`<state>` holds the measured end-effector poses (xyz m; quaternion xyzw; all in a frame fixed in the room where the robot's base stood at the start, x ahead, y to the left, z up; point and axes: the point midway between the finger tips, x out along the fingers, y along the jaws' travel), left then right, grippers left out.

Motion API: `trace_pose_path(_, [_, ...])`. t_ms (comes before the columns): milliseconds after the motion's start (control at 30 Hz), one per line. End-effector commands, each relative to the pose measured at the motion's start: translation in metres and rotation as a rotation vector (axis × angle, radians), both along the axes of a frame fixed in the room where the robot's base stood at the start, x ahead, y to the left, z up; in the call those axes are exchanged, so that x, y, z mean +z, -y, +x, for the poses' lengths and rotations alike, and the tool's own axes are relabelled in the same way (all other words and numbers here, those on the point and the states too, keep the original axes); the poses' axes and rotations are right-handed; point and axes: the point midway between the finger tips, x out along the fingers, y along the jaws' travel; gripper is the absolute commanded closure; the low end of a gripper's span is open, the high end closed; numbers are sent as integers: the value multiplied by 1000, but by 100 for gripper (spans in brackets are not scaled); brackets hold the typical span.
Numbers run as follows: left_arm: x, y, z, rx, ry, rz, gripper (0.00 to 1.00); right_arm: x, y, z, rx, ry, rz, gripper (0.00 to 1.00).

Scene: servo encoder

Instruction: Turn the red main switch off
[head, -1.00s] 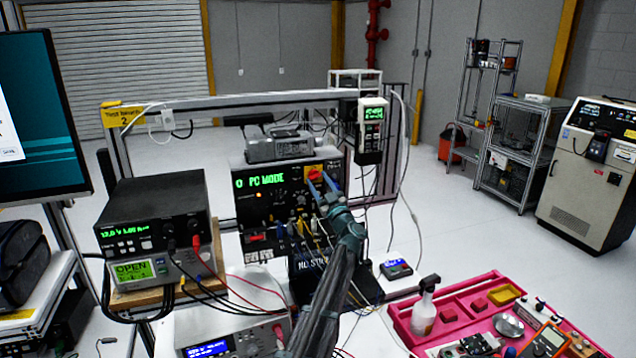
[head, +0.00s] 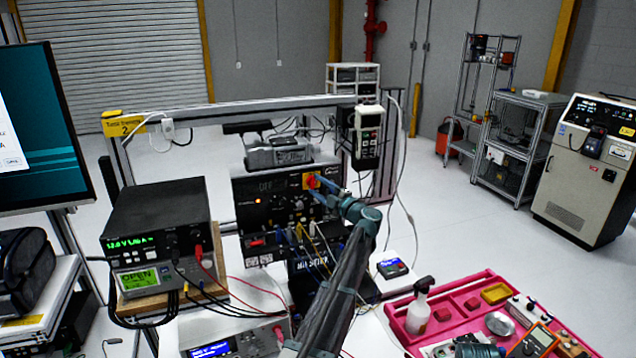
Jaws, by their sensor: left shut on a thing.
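The red main switch (head: 312,181) sits on a yellow plate at the upper right of the black control unit's front panel (head: 250,215). My left gripper (head: 320,186) is at the switch, its blue fingers shut on the red knob from the front right. The fingers partly cover the knob, and its exact angle is too small to tell. The unit's display (head: 270,187) is dim and faintly reads OFF. My right gripper is not in view; only a teal piece of what looks like my right arm shows at the bottom edge.
Power supplies (head: 155,222) with red and black leads stand left of the control unit. Loose cables hang below its panel. A hand-held pendant (head: 367,135) hangs at its right. A pink tray (head: 455,300) with a spray bottle (head: 419,306) lies at the front right.

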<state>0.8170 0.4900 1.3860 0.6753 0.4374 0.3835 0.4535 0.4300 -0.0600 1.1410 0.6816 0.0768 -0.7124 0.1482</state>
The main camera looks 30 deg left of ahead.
Motion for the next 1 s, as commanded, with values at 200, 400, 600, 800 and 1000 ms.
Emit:
trace_pose_path(200, [5, 0, 1, -1, 120, -101, 100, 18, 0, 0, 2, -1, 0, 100])
trace_pose_path(400, [5, 0, 1, -1, 198, -167, 100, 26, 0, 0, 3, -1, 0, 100])
trace_pose_path(600, [4, 0, 1, -1, 241, -204, 100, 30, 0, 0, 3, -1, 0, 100])
trace_pose_path(800, [3, 0, 1, -1, 258, -218, 100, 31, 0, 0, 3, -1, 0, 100])
trace_pose_path(1000, [3, 0, 0, -1, 260, -221, 100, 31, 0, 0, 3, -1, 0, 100])
